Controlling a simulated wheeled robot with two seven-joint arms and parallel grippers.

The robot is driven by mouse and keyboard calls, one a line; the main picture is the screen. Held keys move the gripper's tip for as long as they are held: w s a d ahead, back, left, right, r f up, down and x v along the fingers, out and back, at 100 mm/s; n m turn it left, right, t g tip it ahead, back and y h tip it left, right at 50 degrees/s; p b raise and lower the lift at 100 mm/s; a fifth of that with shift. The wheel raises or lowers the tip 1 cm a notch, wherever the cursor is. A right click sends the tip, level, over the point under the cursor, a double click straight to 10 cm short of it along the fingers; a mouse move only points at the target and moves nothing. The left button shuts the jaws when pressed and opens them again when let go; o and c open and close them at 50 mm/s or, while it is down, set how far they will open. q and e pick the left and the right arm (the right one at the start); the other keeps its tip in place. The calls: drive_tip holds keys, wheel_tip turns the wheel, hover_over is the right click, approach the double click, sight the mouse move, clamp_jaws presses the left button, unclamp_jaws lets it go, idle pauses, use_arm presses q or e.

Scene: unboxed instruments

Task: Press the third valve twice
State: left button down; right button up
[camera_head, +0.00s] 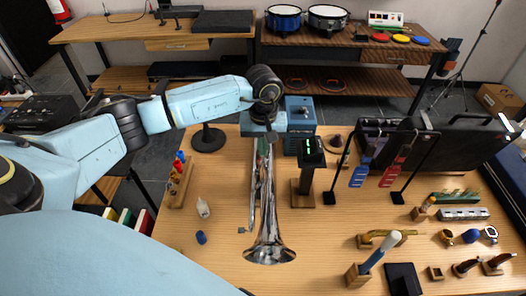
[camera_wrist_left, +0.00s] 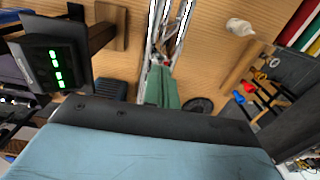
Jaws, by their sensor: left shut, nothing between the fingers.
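A silver trumpet (camera_head: 268,242) lies on the wooden table with its bell towards me; its tubing (camera_wrist_left: 166,22) also shows at the top of the left wrist view. My left gripper (camera_head: 263,132) is over the far part of the trumpet. In the left wrist view its closed, empty greenish fingers (camera_wrist_left: 160,88) point at the silver tubing around the valves. I cannot tell which valve is under the fingertips or whether they touch it. In the head view the wrist and gripper hide the valves. My right gripper is not in view.
A black device with green digits (camera_head: 312,146) stands on a wooden post close right of the trumpet; it is near my gripper in the left wrist view (camera_wrist_left: 52,65). A white bottle (camera_head: 203,208) and a rack of coloured pieces (camera_head: 180,180) stand to the left.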

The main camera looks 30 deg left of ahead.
use_arm(q)
wheel_tip(320, 180, up, 6)
drive_tip(key=p, duration=0.2)
drive_tip(key=shift+f+p, duration=0.1)
drive_tip(key=shift+p, duration=0.2)
idle(0.5)
drive_tip(key=m, duration=0.3)
drive_tip(key=r+m, duration=0.1)
drive_tip(key=m, duration=0.2)
wheel_tip(320, 180, down, 4)
drive_tip(key=b, duration=0.3)
drive_tip(key=shift+f, duration=0.15)
drive_tip(key=shift+f+b, duration=0.4)
drive_tip(key=shift+b, duration=0.05)
drive_tip(key=shift+f, duration=0.1)
idle(1.6)
